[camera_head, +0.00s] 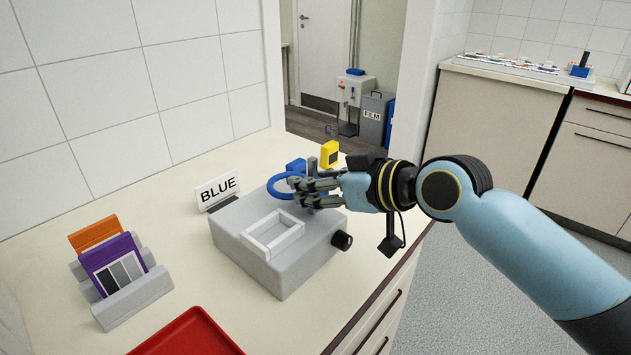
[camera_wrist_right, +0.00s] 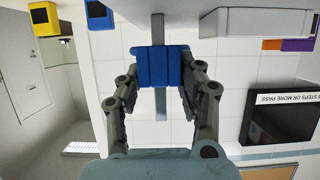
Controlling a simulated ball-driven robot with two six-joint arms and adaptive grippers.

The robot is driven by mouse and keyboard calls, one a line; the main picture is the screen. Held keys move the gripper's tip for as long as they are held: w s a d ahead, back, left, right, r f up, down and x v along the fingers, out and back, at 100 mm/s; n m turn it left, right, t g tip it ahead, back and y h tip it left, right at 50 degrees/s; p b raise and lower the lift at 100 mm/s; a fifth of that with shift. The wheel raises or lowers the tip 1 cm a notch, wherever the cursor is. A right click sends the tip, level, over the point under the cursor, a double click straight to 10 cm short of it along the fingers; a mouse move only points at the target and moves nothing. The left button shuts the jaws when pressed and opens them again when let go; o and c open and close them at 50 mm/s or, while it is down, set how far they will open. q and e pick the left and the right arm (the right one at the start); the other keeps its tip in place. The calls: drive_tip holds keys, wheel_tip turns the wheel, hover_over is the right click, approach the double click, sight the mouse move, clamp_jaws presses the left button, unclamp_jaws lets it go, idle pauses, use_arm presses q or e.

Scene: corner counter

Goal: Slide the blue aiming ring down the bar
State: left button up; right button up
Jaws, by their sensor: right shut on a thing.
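The blue aiming ring (camera_head: 269,188) is at the grey box's far side in the head view, its hoop facing left of my gripper. My right gripper (camera_head: 300,190) is at the ring, reaching in from the right. In the right wrist view my right gripper (camera_wrist_right: 161,85) is shut on a blue block (camera_wrist_right: 163,66), apparently the ring's slider, with a finger on each side. The grey bar (camera_wrist_right: 160,106) passes behind that block; its end also shows in the head view (camera_head: 312,164). My fingers hide part of the ring and bar. My left gripper is out of view.
The grey box (camera_head: 270,262) with a white frame and black knob (camera_head: 342,240) stands on the counter. A BLUE sign (camera_head: 218,188), a yellow block (camera_head: 329,154), a card holder (camera_head: 133,304) and a red tray (camera_head: 190,335) are around it.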

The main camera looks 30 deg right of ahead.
drive_tip(key=shift+f+b, duration=0.9)
drive_tip(key=shift+f, duration=0.35)
drive_tip(key=o, duration=1.2)
drive_tip(key=v, duration=1.2)
